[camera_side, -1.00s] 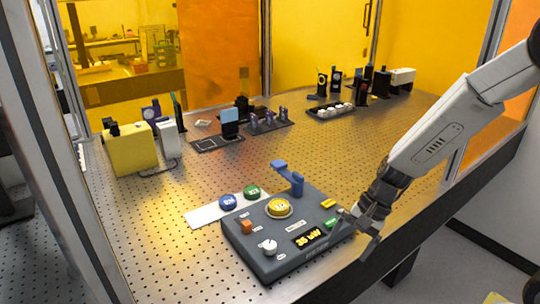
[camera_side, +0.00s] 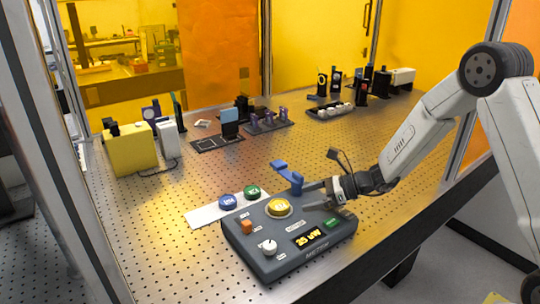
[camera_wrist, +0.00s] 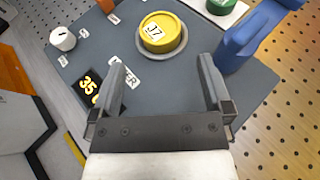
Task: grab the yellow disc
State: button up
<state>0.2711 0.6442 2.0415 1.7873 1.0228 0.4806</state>
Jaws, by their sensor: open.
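The yellow disc (camera_side: 279,207) sits in a round seat on top of the dark grey control box, and it also shows in the wrist view (camera_wrist: 161,32) with a white label on it. My gripper (camera_side: 305,197) is just to the right of the disc, low over the box. In the wrist view my gripper (camera_wrist: 164,75) is open and empty, its two fingers pointing toward the disc. The disc lies ahead of the fingertips, apart from them.
The box (camera_side: 240,247) carries an orange switch (camera_side: 246,226), a white knob (camera_side: 269,247) and a lit display (camera_side: 306,238). A blue lever (camera_side: 287,175) rises behind the disc, close to my gripper. Blue (camera_side: 228,201) and green (camera_side: 252,192) discs lie on a white strip (camera_side: 203,216).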

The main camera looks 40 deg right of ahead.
aim_at(279, 204)
jog(key=shift+x, duration=3.9)
jog(key=shift+r, duration=0.2)
jog(key=c, duration=1.2)
